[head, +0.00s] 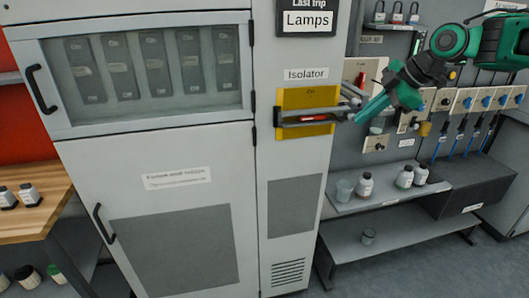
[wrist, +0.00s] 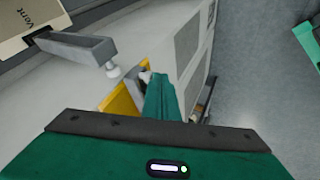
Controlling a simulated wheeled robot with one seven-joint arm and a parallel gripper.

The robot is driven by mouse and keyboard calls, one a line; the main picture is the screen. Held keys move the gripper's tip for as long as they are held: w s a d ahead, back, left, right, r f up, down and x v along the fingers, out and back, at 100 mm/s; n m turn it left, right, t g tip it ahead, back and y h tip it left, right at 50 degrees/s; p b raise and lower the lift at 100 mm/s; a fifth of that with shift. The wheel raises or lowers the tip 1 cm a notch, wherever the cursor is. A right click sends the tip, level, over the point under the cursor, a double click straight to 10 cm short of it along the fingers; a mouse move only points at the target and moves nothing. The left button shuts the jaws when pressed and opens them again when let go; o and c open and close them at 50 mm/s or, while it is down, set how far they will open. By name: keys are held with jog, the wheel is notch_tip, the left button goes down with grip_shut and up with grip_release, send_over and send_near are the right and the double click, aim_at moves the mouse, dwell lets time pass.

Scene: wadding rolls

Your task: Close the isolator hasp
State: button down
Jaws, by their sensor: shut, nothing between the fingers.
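The isolator's yellow plate (head: 307,97) is on the front of the grey cabinet, under the "Isolator" label. A dark and grey bar, the hasp or its lever (head: 322,123), lies across it, with a red part (head: 313,118) showing. My gripper (head: 358,117) is shut and empty, its green fingers at the right end of this bar; I cannot tell whether they touch it. In the wrist view the closed fingers (wrist: 157,84) are beside the yellow plate (wrist: 121,103) and hide part of it. How far the hasp is open is unclear.
A grey bar with a white knob (wrist: 80,47) stands left of my fingers in the wrist view, near a "Vent" label (wrist: 27,22). Right of the cabinet are a switch board (head: 445,99) and a shelf (head: 385,196) with bottles. Floor in front is clear.

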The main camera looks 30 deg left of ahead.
jog(key=shift+w+a+r, duration=0.15)
jog(key=shift+w+a, duration=0.1)
jog(key=shift+w+r, duration=0.1)
jog(key=shift+w, duration=0.05)
dwell(0.4)
